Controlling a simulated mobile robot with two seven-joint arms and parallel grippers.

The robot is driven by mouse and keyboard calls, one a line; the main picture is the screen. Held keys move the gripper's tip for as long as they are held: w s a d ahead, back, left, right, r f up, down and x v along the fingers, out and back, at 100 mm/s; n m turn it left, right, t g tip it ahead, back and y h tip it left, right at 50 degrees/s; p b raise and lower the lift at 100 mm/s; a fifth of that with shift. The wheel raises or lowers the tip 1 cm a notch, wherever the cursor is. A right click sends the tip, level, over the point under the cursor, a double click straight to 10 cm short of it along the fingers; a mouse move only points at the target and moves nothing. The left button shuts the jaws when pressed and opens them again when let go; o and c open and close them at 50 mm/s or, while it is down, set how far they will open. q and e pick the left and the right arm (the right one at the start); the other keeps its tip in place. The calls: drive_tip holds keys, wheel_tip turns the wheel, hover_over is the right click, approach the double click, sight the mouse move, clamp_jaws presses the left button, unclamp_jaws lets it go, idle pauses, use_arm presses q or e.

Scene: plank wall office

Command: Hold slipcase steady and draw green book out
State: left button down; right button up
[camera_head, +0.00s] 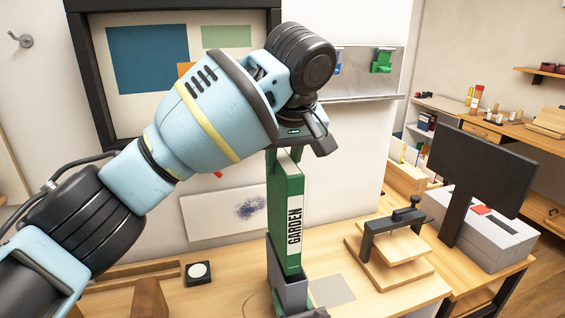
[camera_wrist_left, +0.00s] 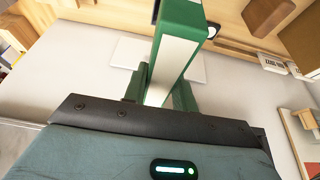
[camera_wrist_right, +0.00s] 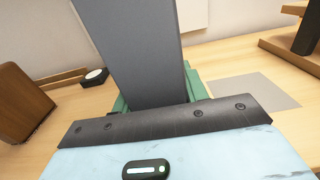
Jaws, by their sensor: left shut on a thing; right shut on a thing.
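The green book (camera_head: 285,215) stands upright with its white "GARDEN" label facing out. Its lower end is at the mouth of the grey slipcase (camera_head: 292,292); I cannot tell whether it is fully clear. My left gripper (camera_head: 288,155) is shut on the book's upper end. In the left wrist view, the book (camera_wrist_left: 172,62) sits between the fingers (camera_wrist_left: 160,92), with pale page edges and a green cover showing. My right gripper (camera_wrist_right: 157,98) is shut on the slipcase (camera_wrist_right: 135,50), seen as a grey face in the right wrist view. In the head view it is mostly out of frame.
A wooden press (camera_head: 395,245) stands right of the slipcase, with a dark monitor (camera_head: 483,168) and grey box (camera_head: 490,225) beyond. A small black dish (camera_head: 199,272) and wooden block (camera_head: 150,298) lie left. A grey mat (camera_head: 333,289) lies close by on the table.

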drive_tip(key=shift+f, duration=0.1)
drive_tip(key=o, duration=1.1)
drive_tip(key=shift+o, duration=0.2)
drive_tip(key=shift+v, duration=3.75)
